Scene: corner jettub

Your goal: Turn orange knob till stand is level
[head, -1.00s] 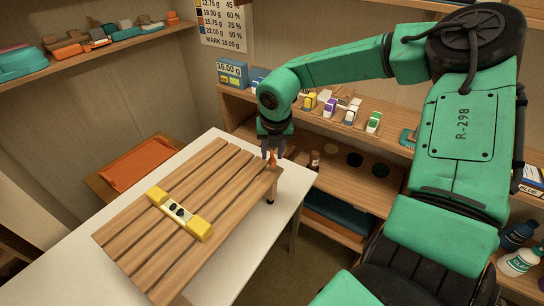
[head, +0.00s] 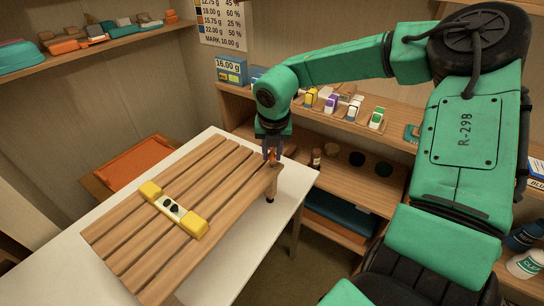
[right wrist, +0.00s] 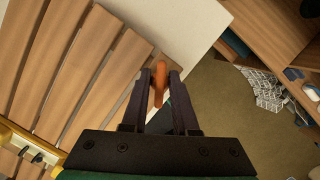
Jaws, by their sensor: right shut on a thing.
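The wooden slatted stand (head: 150,235) lies on a white table. A yellow level (head: 173,209) with dark marks at its middle lies across the slats; its end also shows in the right wrist view (right wrist: 28,146). The orange knob (right wrist: 159,84) is at the stand's far right corner and sits between the fingers of my right gripper (right wrist: 160,82). In the head view my right gripper (head: 271,154) points down at that corner, shut on the knob and hiding most of it. The bubble is too small to read. My left gripper is not in view.
A wooden shelf (head: 345,190) with small bottles and boxes stands behind and right of the white table (head: 288,205). An orange tray (head: 140,163) is at the left behind the table. A wall shelf (head: 100,45) is at upper left.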

